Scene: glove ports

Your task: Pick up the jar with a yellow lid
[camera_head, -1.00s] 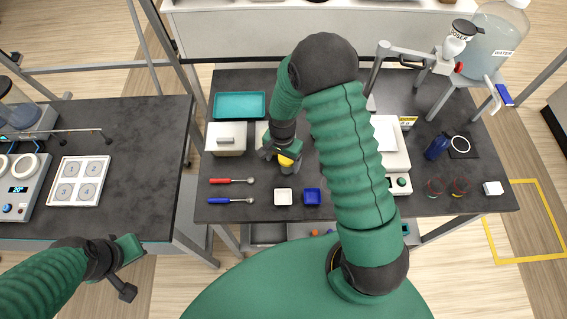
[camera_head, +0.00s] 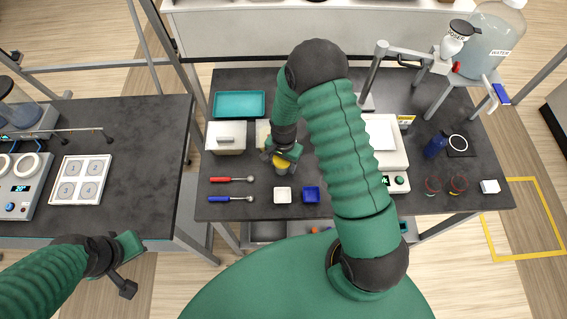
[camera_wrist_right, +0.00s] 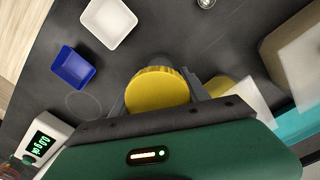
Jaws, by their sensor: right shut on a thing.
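In the right wrist view the round ribbed yellow lid (camera_wrist_right: 158,90) sits between the two fingers of my right gripper (camera_wrist_right: 160,92). The gripper is shut on the jar. The jar's body is mostly hidden, and I cannot tell whether its base touches the table. My left gripper (camera_head: 129,266) is at the lower left, clear of the tables, with its fingers apart and empty.
A white tray (camera_head: 283,195) and a blue tray (camera_head: 311,195) lie in front of the jar. Red (camera_head: 229,180) and blue (camera_head: 229,199) handled tools lie left. A box (camera_head: 226,147) and teal tray (camera_head: 239,113) stand behind them. A scale (camera_head: 388,150) stands right.

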